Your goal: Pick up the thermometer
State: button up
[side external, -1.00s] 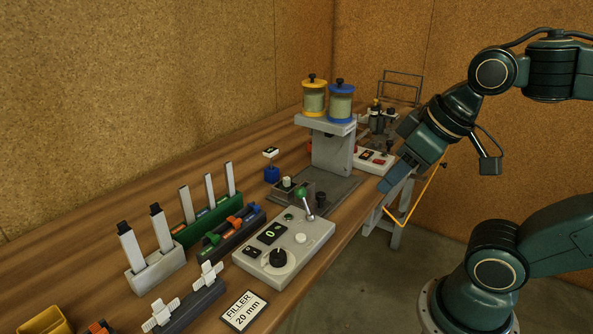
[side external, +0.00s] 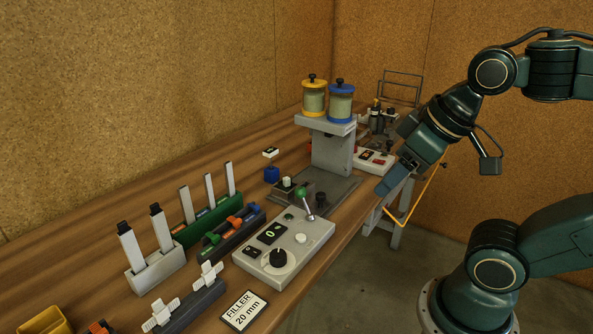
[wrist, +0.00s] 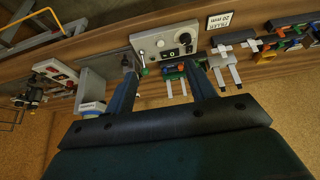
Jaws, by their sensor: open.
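No object is plainly marked as the thermometer. A small white-headed piece with a dark display (side external: 270,152) stands over a blue block (side external: 271,174) on the bench and looks most like it, though it is too small to be sure. My gripper (side external: 386,190) is at the bench's right edge, well to the right of that piece and apart from it. In the wrist view my gripper (wrist: 160,68) shows two spread fingers with nothing held between them. I cannot make out the white-headed piece in the wrist view.
A grey stand (side external: 333,150) with yellow-lidded (side external: 313,98) and blue-lidded (side external: 341,103) jars rises between my gripper and the white-headed piece. A control box (side external: 285,250) with a green-knobbed lever, a green rack (side external: 207,225) and a pale holder (side external: 155,268) fill the nearer bench.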

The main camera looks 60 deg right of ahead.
dwell(0.3)
jog(key=w+d+r+m, duration=0.3)
jog(key=w+r+m, duration=0.25)
jog(key=w, duration=0.55)
jog(key=m+g+h, duration=0.1)
jog(key=m+g, duration=0.3)
jog(key=m, duration=1)
send_over(270, 150)
jog(key=s+a, duration=0.1)
notch_tip(270, 150, down, 12)
jog(key=shift+s+r, duration=0.2)
jog(key=shift+r, duration=0.05)
jog(key=shift+w+d+f, duration=0.15)
jog(key=shift+w+f, duration=0.05)
jog(key=shift+f, duration=1.2)
jog(key=shift+w+d+f, duration=0.15)
jog(key=shift+f, duration=1.3)
jog(key=shift+w+d+f, duration=0.15)
jog(key=shift+w+f, duration=0.05)
jog(key=shift+f, duration=1.2)
jog(key=shift+f, duration=0.1)
